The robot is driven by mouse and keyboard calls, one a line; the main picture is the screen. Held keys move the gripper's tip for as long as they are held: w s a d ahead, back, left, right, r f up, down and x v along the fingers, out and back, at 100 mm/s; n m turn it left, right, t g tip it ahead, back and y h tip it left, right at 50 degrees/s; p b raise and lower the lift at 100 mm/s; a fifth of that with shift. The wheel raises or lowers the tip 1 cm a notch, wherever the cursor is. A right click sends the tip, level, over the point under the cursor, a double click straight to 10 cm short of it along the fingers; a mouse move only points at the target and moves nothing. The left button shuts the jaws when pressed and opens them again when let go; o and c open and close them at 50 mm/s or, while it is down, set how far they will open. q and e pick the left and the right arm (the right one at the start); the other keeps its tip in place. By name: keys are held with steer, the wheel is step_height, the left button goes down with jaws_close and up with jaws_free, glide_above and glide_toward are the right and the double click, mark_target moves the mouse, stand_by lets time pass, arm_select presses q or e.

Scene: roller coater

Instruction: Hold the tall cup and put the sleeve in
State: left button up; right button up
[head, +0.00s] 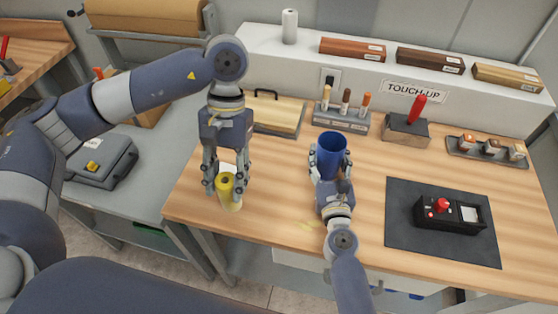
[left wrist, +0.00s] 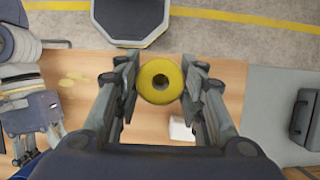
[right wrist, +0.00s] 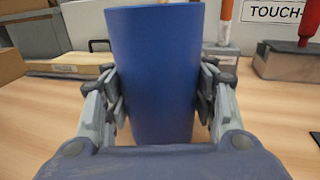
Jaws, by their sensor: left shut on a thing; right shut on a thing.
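The tall cup (head: 333,152) is blue, open at the top and upright at the middle of the wooden bench. My right gripper (head: 330,178) is shut around it; in the right wrist view the cup (right wrist: 153,75) fills the space between the fingers. The sleeve (head: 229,192) is a yellow cylinder with a hole in its end, near the bench's front left. My left gripper (head: 224,187) points down and is shut on it. In the left wrist view the sleeve's end (left wrist: 161,81) shows between the fingers. Whether the sleeve touches the bench is unclear.
A small white block (left wrist: 181,128) lies beside the sleeve. A dark mat (head: 410,236) with a black device (head: 450,216) lies right. Bench between sleeve and cup is mostly clear.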

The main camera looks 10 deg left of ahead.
arm_select(q)
steer(key=w+d+r+n+t+h, duration=0.1)
steer(key=w+d+r+n+h, duration=0.1)
steer(key=w+d+r+n, duration=0.25)
steer(key=w+d+r+n+h, duration=0.1)
steer(key=w+d+r+n, duration=0.1)
steer(key=w+d+n, duration=0.4)
step_height(320, 180, up, 8)
steer(key=n+t+h, duration=0.1)
steer(key=n+t, duration=0.2)
steer(key=n, duration=0.2)
glide_above(331, 136)
steer(key=s, duration=0.3)
steer(key=shift+s+f, duration=0.1)
steer(key=shift+f, duration=7.7)
arm_select(e)
steer(key=shift+s+a+r, duration=0.1)
steer(key=shift+s+r, duration=0.05)
arm_select(q)
steer(key=o, duration=1)
steer(key=shift+o, duration=0.2)
steer(key=shift+d+f, duration=0.1)
arm_select(e)
steer(key=shift+d, duration=0.2)
